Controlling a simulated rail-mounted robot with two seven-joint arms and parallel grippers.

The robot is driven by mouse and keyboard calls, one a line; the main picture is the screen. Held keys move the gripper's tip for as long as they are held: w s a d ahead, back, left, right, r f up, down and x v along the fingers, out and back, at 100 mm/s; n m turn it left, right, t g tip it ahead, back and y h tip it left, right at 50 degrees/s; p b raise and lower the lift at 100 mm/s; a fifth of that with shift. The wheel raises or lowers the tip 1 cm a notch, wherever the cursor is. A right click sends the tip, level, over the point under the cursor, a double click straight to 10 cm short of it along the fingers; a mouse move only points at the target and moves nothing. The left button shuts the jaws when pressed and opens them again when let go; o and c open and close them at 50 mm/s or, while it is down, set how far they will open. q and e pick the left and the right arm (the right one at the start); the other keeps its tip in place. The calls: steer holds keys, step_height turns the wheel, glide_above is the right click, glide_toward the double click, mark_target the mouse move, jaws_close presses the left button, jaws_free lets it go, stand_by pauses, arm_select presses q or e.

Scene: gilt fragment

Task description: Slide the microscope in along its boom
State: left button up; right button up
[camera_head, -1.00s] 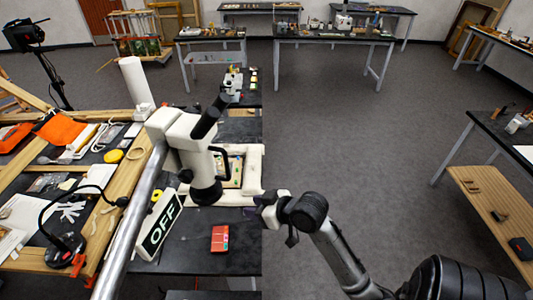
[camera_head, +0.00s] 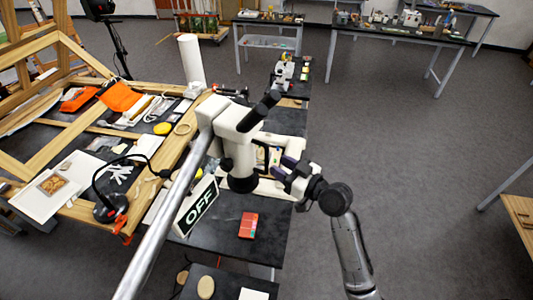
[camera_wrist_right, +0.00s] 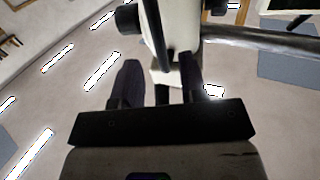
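The microscope (camera_head: 232,128) is white with dark eyepieces and a dark objective end. It sits on a long silver boom (camera_head: 165,232) that runs from the lower left up to its head. My right gripper (camera_head: 283,168) is just right of the microscope's lower body, fingers pointing at it. In the right wrist view its two dark fingers (camera_wrist_right: 158,82) are apart, with the white microscope body (camera_wrist_right: 185,25) and a dark curved handle (camera_wrist_right: 157,28) ahead. I cannot tell whether a finger touches the handle. My left gripper is not in view.
A red box (camera_head: 248,225) lies on the black table (camera_head: 222,245) in front. A wooden easel table (camera_head: 85,208) with tools is left.

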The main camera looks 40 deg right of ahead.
mark_target(266, 171)
steer(key=shift+w+a+p, duration=0.15)
steer(key=shift+w+p, duration=0.1)
steer(key=shift+w, duration=0.65)
steer(key=shift+w+a+p, duration=0.2)
steer(key=shift+w, duration=0.75)
steer(key=shift+w+a+p, duration=0.15)
steer(key=shift+w+p, duration=0.1)
steer(key=shift+w, duration=0.65)
jaws_close()
